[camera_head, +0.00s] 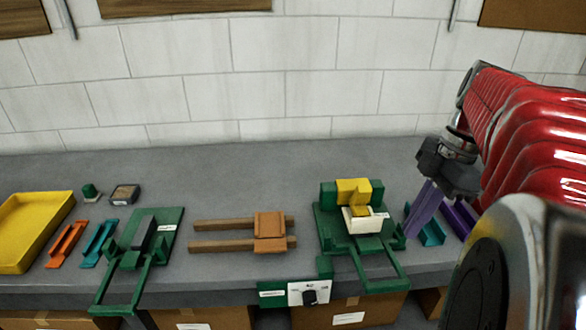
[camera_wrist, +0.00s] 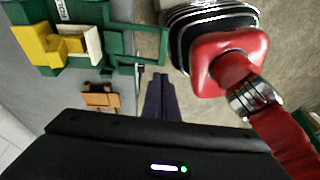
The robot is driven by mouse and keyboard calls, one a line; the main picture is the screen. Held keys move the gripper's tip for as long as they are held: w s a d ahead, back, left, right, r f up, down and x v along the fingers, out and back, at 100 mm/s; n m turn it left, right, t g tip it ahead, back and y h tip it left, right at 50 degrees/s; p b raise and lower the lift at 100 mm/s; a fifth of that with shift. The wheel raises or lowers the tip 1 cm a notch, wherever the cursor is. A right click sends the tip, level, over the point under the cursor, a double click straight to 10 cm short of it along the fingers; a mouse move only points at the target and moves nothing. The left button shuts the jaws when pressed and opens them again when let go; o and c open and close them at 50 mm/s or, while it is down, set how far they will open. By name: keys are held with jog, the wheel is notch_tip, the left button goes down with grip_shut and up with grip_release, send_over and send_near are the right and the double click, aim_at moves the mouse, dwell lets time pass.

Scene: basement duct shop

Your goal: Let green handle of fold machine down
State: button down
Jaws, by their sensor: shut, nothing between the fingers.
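A green machine with a yellow block and a cream piece (camera_head: 360,220) stands on the bench right of centre. Its U-shaped green handle (camera_head: 388,287) reaches forward past the bench's front edge; its exact tilt is hard to tell. In the wrist view that handle (camera_wrist: 163,45) extends from the machine at upper left. A second green machine (camera_head: 172,230), with a dark grey bar, stands at left, its own U-shaped handle (camera_head: 118,308) also reaching forward. I cannot tell which is the fold machine. My gripper (camera_head: 413,232) is shut and empty, right of the yellow-block machine; its purple fingers (camera_wrist: 160,95) touch no handle.
A wooden two-bar piece (camera_head: 235,235) lies between the machines. A yellow tray (camera_head: 32,230) and orange (camera_head: 66,243) and teal (camera_head: 99,242) channels lie at left. Cardboard boxes (camera_head: 375,310) stand below.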

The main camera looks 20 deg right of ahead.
jog(key=shift+s+d+r+n, duration=0.15)
jog(key=shift+s+d+n, duration=0.1)
jog(key=shift+d+n, duration=0.25)
send_over(392, 288)
jog(key=w, duration=0.1)
notch_tip(392, 288, down, 12)
jog(key=shift+w+d, duration=0.1)
jog(key=shift+d, duration=0.05)
jog(key=shift+f, duration=0.75)
jog(key=shift+f, duration=0.1)
jog(key=shift+s+a+f, duration=0.1)
jog(key=shift+s+f, duration=0.1)
jog(key=shift+f, duration=0.4)
jog(key=shift+s+a+f, duration=0.1)
jog(key=shift+s+f, duration=0.15)
jog(key=shift+f, duration=0.4)
jog(key=shift+s+f, duration=0.2)
jog(key=shift+f, duration=0.4)
